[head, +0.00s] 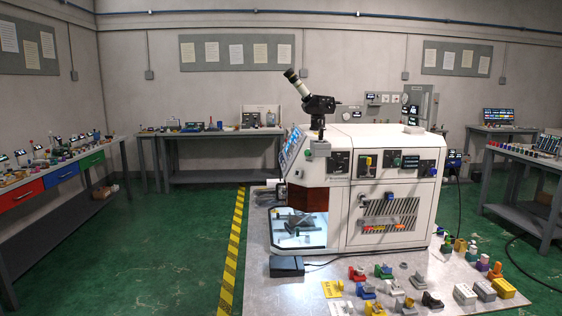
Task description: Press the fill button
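Another small panel (428,168) sits at the right. A screen (291,148) shows at a steep angle on the left side. The labels are too small to read, so I cannot tell which control is the fill button. My gripper is not in view.
A black and white eyepiece device (318,103) rises above the machine. Benches line the walls. Green floor left of the yellow-black stripe (233,255) is clear.

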